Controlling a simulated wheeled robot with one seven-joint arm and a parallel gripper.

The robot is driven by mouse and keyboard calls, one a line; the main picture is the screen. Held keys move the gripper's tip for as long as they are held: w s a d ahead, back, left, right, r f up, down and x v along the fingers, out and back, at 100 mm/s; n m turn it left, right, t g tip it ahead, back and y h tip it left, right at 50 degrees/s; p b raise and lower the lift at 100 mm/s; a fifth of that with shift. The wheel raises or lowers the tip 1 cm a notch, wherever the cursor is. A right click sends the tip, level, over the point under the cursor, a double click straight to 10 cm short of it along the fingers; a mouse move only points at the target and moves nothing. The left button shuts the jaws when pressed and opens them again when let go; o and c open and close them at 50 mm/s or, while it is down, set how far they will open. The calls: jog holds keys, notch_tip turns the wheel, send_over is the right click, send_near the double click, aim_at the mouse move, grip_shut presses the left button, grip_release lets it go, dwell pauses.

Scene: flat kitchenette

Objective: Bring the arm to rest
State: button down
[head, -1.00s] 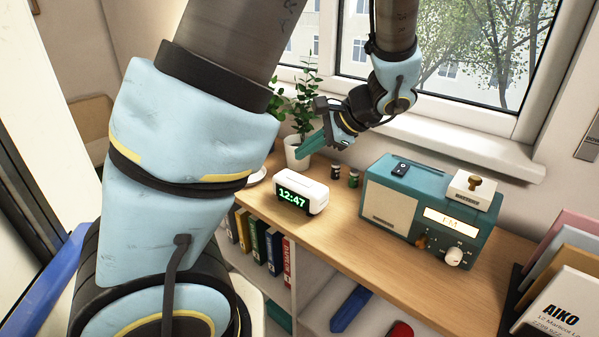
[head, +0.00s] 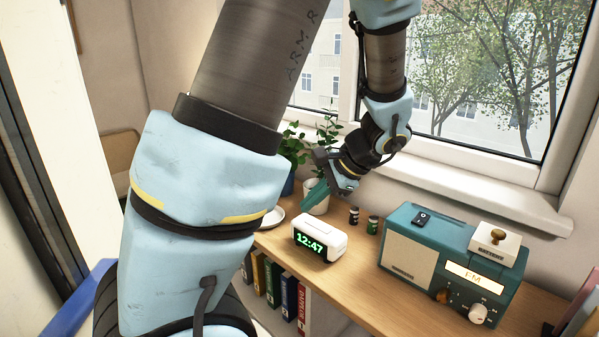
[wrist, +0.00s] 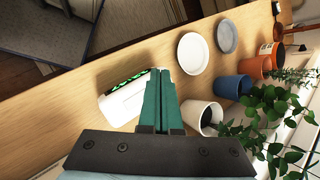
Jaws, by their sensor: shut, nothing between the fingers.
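My gripper (head: 312,194) is shut and empty, with its teal fingers pressed together. In the head view it hangs above the wooden counter, in front of a white plant pot (head: 318,203) and behind and above a white digital clock (head: 320,239) that reads 12:47. In the wrist view the closed fingers (wrist: 160,85) point between the clock (wrist: 128,101) and the white pot (wrist: 204,118). I cannot tell how far above the counter the fingertips are. My arm hides part of the left side in the head view.
A teal radio (head: 435,258) with a small white box (head: 496,242) on top stands at the right. The wrist view shows a white plate (wrist: 193,53), a grey plate (wrist: 227,36) and a blue pot (wrist: 232,86). The window is behind my arm.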

jog(key=s+a+n+g+h, duration=0.1)
jog(key=s+a+n+h, duration=0.5)
jog(key=a+n, duration=0.5)
jog(key=shift+f+n+g+h, duration=0.4)
jog(key=shift+n+h, duration=0.1)
jog(key=shift+n, duration=0.4)
jog(key=c, duration=1.6)
grip_release()
